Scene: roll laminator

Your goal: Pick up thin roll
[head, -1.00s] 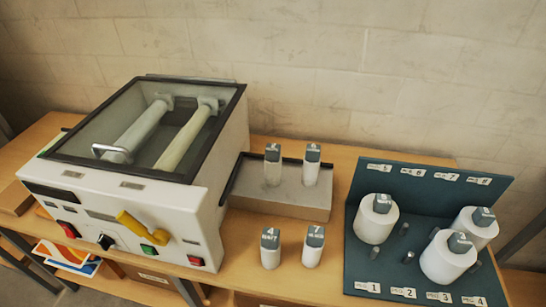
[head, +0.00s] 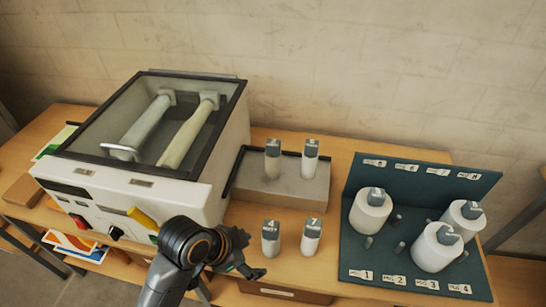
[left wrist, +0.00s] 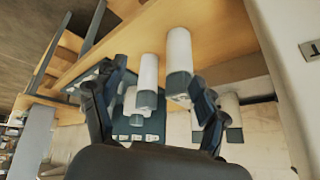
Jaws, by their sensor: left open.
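Two thin white rolls with grey caps stand upright on the table in front of a metal block: the roll marked 4 (head: 270,241) and the roll marked 7 (head: 311,238). Two more thin rolls, left (head: 272,158) and right (head: 310,160), stand on the block. My left gripper (head: 253,258) is open and empty, just left of roll 4 and apart from it. In the left wrist view, which looks upside down, roll 4 (left wrist: 179,50) and roll 7 (left wrist: 149,70) appear between its spread fingers (left wrist: 161,75). My right gripper is not in view.
The laminator (head: 125,187) stands left, close behind my left arm. The metal block (head: 284,189) is behind the front rolls. A teal rack (head: 355,250) with three thick rolls and small pegs stands right. A strip of table between roll 7 and the rack is clear.

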